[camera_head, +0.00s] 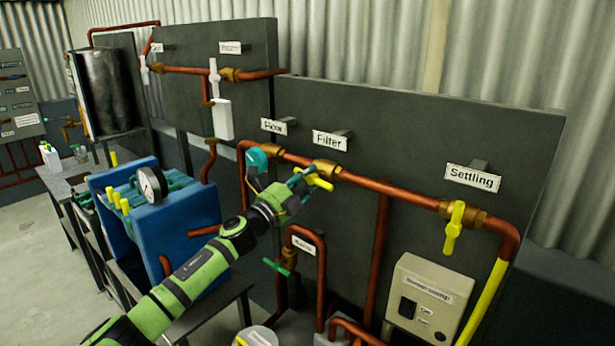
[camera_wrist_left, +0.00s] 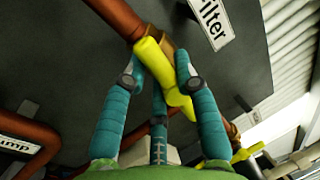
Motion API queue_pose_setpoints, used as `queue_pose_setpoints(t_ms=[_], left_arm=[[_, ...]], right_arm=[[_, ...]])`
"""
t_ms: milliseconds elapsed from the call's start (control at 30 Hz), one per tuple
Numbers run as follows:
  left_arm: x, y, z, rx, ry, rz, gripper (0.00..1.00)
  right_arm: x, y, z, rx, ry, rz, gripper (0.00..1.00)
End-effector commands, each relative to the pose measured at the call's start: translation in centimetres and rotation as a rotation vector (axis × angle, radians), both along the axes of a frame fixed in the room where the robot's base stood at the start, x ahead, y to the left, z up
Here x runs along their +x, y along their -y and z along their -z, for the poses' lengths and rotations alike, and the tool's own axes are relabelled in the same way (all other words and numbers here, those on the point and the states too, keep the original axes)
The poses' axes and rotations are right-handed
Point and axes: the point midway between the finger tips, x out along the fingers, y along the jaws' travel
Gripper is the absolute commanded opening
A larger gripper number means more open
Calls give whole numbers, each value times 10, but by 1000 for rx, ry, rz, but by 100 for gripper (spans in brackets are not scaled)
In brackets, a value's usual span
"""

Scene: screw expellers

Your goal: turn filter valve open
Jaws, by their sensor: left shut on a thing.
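The filter valve's yellow handle (camera_head: 320,182) hangs from a brass body (camera_head: 327,168) on the copper pipe, below the white "Filter" label (camera_head: 330,140). My left gripper (camera_head: 304,177) is at this handle, coming from the lower left. In the left wrist view, the teal fingers of the gripper (camera_wrist_left: 161,76) are shut on the yellow handle (camera_wrist_left: 168,78), one on each side. The handle slants across the view from the pipe down toward the palm. The fingers hide part of the handle in the head view. My right gripper is not in view.
The settling valve (camera_head: 454,228) with its yellow handle is farther right. A beige switch box (camera_head: 428,300) is below. A blue filter press with a gauge (camera_head: 152,185) stands behind my left arm.

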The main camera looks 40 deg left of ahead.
Motion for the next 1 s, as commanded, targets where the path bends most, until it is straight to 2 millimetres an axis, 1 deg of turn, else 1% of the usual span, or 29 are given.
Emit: queue_pose_setpoints(t_ms=[33,200,400,933,967,1000], left_arm=[[-1,-4,-11,-38,16,-8,0],[-1,-4,-9,-123,8,-8,0],[0,-4,-8,-182,3,-10,0],[0,-5,-7,-202,1,-9,0],[0,-5,-7,-202,1,-9,38],[-1,-5,-7,-202,1,-10,50]], right_arm=[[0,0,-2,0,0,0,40],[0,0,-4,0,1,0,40],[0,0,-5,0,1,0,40],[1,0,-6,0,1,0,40],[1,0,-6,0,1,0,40],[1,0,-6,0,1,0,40]])
